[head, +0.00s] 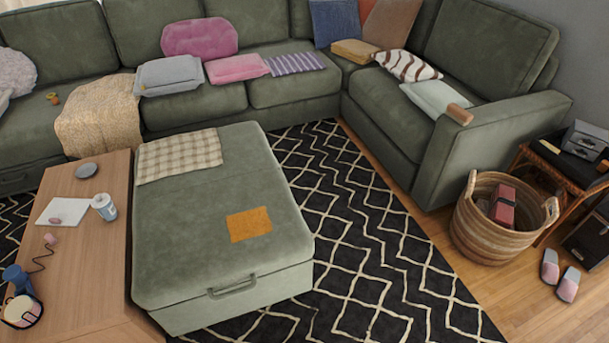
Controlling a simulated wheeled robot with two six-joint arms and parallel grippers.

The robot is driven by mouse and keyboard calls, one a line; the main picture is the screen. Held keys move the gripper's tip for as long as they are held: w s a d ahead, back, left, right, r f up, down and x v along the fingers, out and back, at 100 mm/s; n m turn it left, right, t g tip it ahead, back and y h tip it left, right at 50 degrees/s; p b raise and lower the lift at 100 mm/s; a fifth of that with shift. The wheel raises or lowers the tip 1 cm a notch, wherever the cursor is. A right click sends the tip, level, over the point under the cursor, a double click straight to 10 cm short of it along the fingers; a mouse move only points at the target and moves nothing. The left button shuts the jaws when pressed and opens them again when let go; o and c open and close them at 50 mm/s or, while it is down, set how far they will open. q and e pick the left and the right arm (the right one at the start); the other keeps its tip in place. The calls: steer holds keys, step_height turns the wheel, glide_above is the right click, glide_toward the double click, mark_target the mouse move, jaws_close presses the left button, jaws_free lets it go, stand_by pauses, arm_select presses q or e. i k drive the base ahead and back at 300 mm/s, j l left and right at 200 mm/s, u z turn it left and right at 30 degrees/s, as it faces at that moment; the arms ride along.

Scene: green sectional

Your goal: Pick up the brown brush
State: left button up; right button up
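Neither of my grippers shows in the head view.
A green ottoman (180,225) with an orange cloth (249,224) stands mid-view beside a wooden coffee table (85,265) carrying small items. A wicker basket (490,235) stands below the sofa arm, with pink slippers (569,284) nearby. The patterned rug (370,240) is clear.

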mark_target(454, 110)
steer(key=i+l, duration=0.45)
steer(key=l, duration=0.3)
steer(key=i+l, duration=0.25)
steer(key=l, duration=0.1)
